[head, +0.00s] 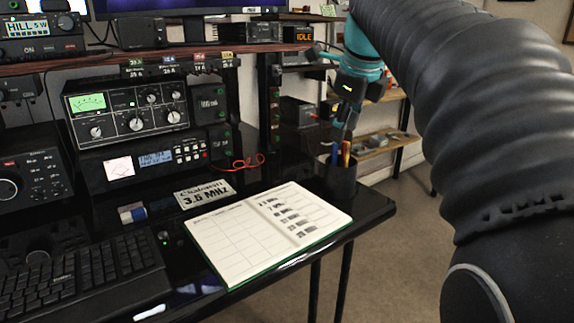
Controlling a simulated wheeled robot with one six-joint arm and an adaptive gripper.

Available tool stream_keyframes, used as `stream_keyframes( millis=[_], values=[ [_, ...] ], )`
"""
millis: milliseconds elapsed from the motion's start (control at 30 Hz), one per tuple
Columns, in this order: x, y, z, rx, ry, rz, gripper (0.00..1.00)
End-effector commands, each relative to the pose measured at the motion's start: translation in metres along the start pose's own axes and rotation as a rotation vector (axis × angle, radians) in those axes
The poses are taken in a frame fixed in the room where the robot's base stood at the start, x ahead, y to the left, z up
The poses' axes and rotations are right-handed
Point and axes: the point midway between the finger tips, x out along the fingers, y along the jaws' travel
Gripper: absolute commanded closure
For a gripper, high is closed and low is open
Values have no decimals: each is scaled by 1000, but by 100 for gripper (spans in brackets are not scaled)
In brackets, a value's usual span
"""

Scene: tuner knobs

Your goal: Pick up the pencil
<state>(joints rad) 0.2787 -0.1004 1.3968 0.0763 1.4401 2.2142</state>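A dark cup (341,182) stands at the right end of the black desk, behind the open book. Several thin writing tools stick up from it, among them a yellow-orange one that looks like a pencil (346,153) and a blue one (335,153). My gripper (343,130) points down just above the cup, with its fingers close to the tops of these tools. The fingers are small and dark here. I cannot tell whether they are open, shut or touching the pencil. The lower parts of the tools are hidden in the cup.
An open logbook (225,235) lies in front of the cup, with a "3.5 MHz" card (205,193) behind it. Radio units (125,110) and a keyboard (80,275) fill the left. A wooden shelf (375,145) stands behind the cup. Open floor (390,270) lies right of the desk.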

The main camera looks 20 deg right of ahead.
Motion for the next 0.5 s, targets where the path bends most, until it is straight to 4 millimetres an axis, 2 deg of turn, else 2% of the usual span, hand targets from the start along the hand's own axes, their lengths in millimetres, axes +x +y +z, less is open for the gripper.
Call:
stream_keyframes(
  millis=[33, 200, 333, 500],
  values=[
    [-2, -15, 3, 114, 4, 0, 60],
    [-12, -50, 9, 474, 13, 1, 60],
    [-15, -66, 10, 652, 19, 2, 60],
    [-14, -73, 11, 751, 21, 3, 60]
  ],
)
